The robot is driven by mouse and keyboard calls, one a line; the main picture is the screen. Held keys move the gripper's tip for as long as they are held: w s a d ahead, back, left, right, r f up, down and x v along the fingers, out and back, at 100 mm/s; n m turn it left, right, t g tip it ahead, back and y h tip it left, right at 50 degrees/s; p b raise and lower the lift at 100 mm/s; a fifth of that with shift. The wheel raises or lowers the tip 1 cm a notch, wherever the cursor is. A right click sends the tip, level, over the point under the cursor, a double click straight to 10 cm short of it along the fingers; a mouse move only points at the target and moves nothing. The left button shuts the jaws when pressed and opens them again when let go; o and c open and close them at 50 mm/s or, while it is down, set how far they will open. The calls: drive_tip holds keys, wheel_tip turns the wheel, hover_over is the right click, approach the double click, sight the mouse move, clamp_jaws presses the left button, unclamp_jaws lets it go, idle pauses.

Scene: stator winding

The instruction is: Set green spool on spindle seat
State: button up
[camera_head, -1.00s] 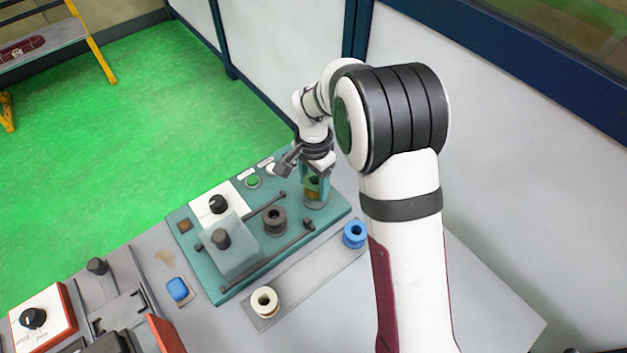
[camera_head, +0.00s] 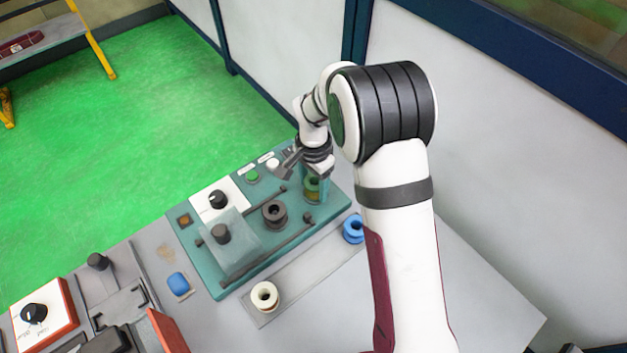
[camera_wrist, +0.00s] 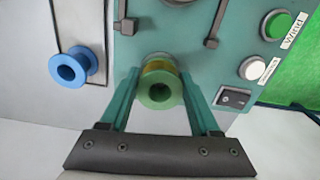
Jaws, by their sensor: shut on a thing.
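The green spool (camera_head: 312,184) is between the teal fingers of my gripper (camera_head: 314,188), over the back right part of the teal panel. In the wrist view the green spool (camera_wrist: 160,90) shows its round end and centre hole, with a yellow-amber band behind it. My gripper (camera_wrist: 160,75) is shut on it, one finger on each side. What lies directly under the spool is mostly hidden, so I cannot tell whether it touches a seat. A dark grey flanged piece with a centre hole (camera_head: 274,213) stands on the panel to the left of my gripper.
A blue spool (camera_head: 353,228) and a cream spool (camera_head: 264,296) stand on a grey strip in front of the teal panel (camera_head: 205,268). Dark rods, a clear cover (camera_head: 238,240), knobs and a green button (camera_head: 253,176) are on the panel.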

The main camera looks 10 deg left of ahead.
drive_tip(key=o, duration=1.4)
drive_tip(key=shift+o, duration=0.4)
drive_tip(key=shift+r, duration=3.45)
